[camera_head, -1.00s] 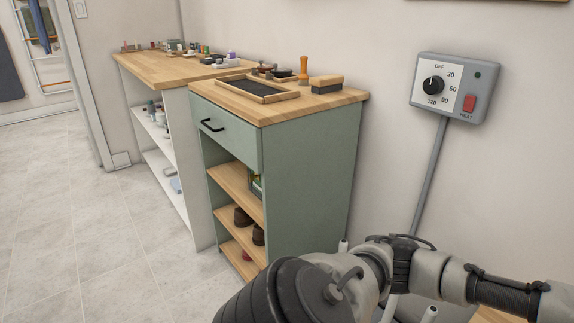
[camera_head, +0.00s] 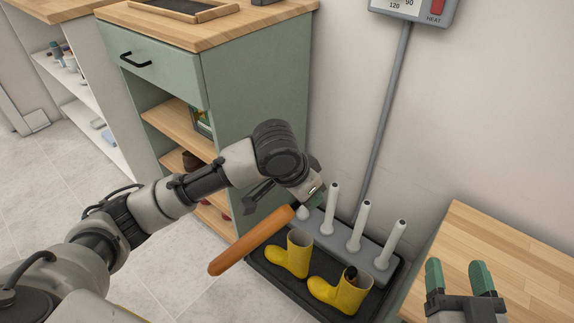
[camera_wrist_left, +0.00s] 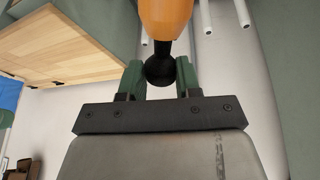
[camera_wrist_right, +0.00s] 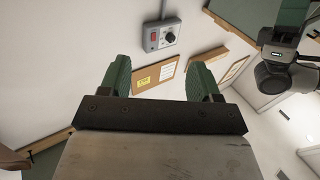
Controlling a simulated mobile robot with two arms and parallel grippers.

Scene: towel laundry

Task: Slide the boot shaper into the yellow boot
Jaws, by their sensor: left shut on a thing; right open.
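The boot shaper (camera_head: 250,240) is a long orange rod, slanting down to the left in the head view. My left gripper (camera_wrist_left: 160,78) is shut on its black ball knob (camera_wrist_left: 160,68); the orange body (camera_wrist_left: 166,18) extends beyond. In the head view the left fingers are mostly hidden. Two yellow boots stand upright on a black tray: the left boot (camera_head: 292,254) is beside the shaper and apart from it, and the right boot (camera_head: 342,292) has a dark knob (camera_head: 351,273) in its opening. My right gripper (camera_head: 458,277) is open and empty at the right.
A grey rack with several upright white pegs (camera_head: 360,225) stands behind the boots on the black tray (camera_head: 270,275). A green cabinet (camera_head: 262,90) is at the left, a wooden top (camera_head: 475,240) at the right. Grey pipe (camera_head: 385,120) runs down the wall.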

